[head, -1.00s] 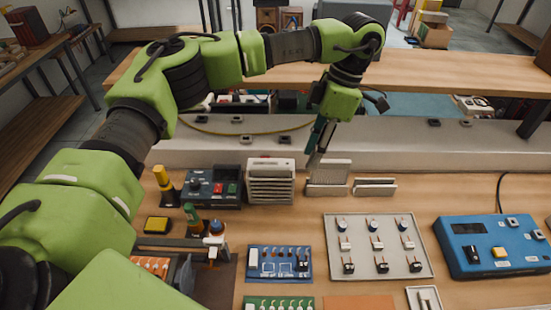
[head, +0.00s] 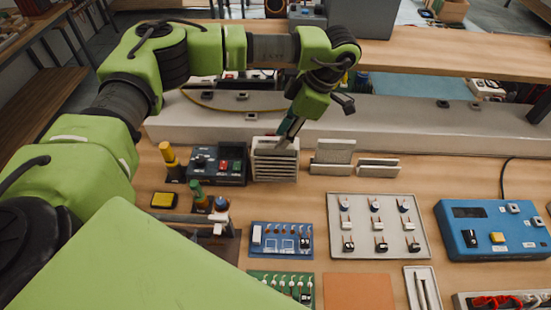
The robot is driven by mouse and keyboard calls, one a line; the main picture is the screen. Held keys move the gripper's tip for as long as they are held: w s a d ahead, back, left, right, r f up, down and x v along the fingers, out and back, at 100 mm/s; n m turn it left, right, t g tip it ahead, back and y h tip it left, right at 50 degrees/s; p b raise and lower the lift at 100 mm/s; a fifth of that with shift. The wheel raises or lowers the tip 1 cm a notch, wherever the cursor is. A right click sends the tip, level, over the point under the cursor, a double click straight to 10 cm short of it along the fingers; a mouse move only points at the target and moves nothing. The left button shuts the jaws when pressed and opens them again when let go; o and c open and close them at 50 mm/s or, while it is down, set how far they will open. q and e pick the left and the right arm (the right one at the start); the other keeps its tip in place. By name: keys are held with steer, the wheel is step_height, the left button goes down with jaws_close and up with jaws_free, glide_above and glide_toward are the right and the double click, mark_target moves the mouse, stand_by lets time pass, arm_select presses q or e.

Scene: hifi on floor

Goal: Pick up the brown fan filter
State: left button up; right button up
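My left gripper (head: 287,134) points down at the open top of a pale slatted box (head: 275,168), with its fingertips at or just inside the opening. The fingers look close together, but I cannot tell whether they are shut or grip anything. I cannot make out a brown fan filter for certain; the inside of the slatted box is mostly hidden by the gripper and the front slats. A flat brown-orange sheet (head: 360,292) lies at the front edge of the view. My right gripper is not in view.
A grey control box (head: 218,166) stands left of the slatted box, and pale slotted holders (head: 332,153) stand right of it. In front are a blue circuit board (head: 281,240), a component tray (head: 378,226) and a blue instrument (head: 490,231). A grey ledge (head: 400,125) runs behind.

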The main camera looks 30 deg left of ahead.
arm_select(q)
steer(key=p+x, duration=0.1)
steer(key=x, duration=0.2)
steer(key=shift+f, duration=0.1)
steer(key=shift+f+b, duration=0.25)
steer(key=shift+b, duration=0.2)
stand_by(0.5)
jaws_close()
